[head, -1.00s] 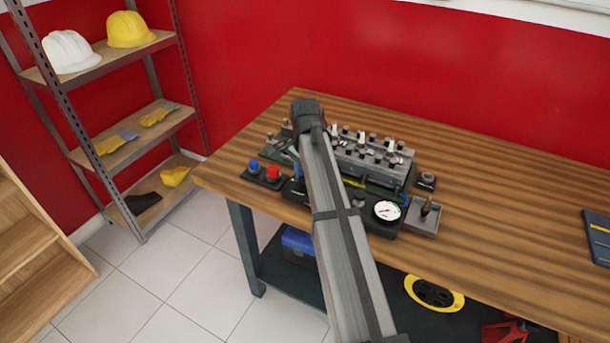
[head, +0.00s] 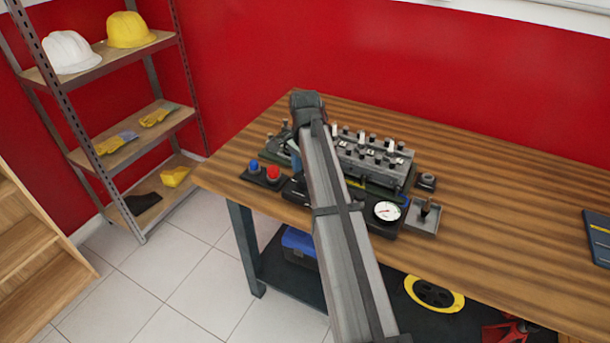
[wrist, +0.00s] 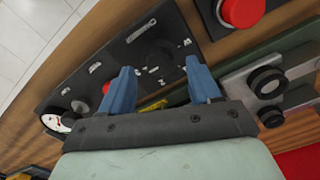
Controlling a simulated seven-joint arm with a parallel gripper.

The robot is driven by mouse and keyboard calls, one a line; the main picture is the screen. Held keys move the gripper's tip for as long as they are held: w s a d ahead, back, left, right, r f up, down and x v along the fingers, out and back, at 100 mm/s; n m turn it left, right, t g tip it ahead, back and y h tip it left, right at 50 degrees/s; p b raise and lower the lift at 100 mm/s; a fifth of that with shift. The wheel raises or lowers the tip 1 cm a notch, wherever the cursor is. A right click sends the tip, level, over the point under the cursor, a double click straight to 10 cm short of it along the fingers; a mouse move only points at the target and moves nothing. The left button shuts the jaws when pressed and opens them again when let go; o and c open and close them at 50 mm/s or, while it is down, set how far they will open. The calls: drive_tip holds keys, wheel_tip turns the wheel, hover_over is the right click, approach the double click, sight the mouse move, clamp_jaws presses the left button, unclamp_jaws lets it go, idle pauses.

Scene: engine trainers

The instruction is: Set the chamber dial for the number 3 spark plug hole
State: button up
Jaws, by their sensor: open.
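In the wrist view, my gripper (wrist: 160,66) is open, with blue fingers pointing down at a black panel (wrist: 118,58). A dark round dial (wrist: 160,52) with small white marks around it lies between the fingertips. I cannot tell whether the fingers touch it, nor read its setting. In the head view, my arm hides the dial and most of the gripper. The grey engine head (head: 375,160) stands behind the panel, with several plugs or studs on top. I cannot tell which hole is number 3.
A red button (head: 273,172) and a blue button (head: 254,165) sit left of the panel. A white gauge (head: 387,211) is at its right end, beside a small grey tray (head: 423,218).

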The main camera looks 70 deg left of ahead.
wheel_tip(320, 180, up, 12)
drive_tip(key=shift+f, duration=0.15)
idle(0.7)
